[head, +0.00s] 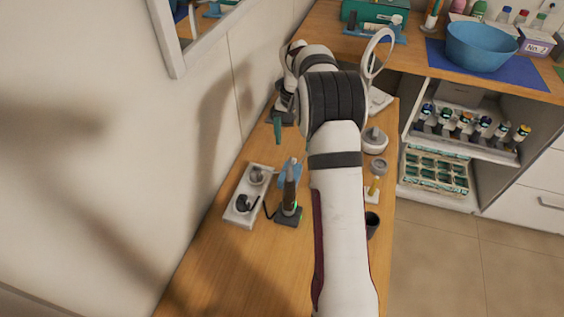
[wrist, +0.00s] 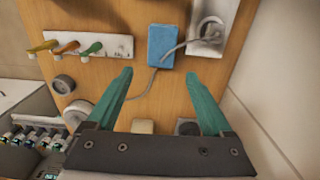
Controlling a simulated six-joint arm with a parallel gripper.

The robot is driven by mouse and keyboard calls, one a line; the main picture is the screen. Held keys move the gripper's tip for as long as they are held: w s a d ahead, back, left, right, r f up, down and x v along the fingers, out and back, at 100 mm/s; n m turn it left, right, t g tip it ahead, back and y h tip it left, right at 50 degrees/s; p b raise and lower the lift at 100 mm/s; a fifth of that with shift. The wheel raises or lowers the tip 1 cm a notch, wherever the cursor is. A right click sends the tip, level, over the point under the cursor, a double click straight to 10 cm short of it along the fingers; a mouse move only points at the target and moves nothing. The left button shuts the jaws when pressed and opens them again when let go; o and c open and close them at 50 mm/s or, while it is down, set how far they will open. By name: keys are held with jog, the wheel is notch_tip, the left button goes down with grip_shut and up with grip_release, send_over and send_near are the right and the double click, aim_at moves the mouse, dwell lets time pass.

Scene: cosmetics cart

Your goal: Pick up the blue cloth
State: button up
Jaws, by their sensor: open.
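The blue cloth (wrist: 162,46) is a small flat rectangle on the wooden table, near the top middle of the wrist view. A thin grey cable runs by its lower right edge. In the head view, part of the cloth (head: 288,170) shows behind a dark upright device with a green light (head: 290,205). My gripper (wrist: 159,74) is open and empty, its two teal fingers spread apart on either side below the cloth in the wrist view. In the head view only a teal finger (head: 277,129) shows clearly, above the cloth in the picture; my arm hides much of the rest.
A white power strip (wrist: 207,35) lies right of the cloth in the wrist view. A white tray with coloured tools (wrist: 92,46) and a round grey jar (wrist: 64,84) are to the left. A wall (head: 130,150) borders the table in the head view.

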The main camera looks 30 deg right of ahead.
jog(key=f, duration=1.3)
jog(key=shift+s+a+f, duration=0.15)
jog(key=shift+a, duration=0.2)
jog(key=c, duration=1.1)
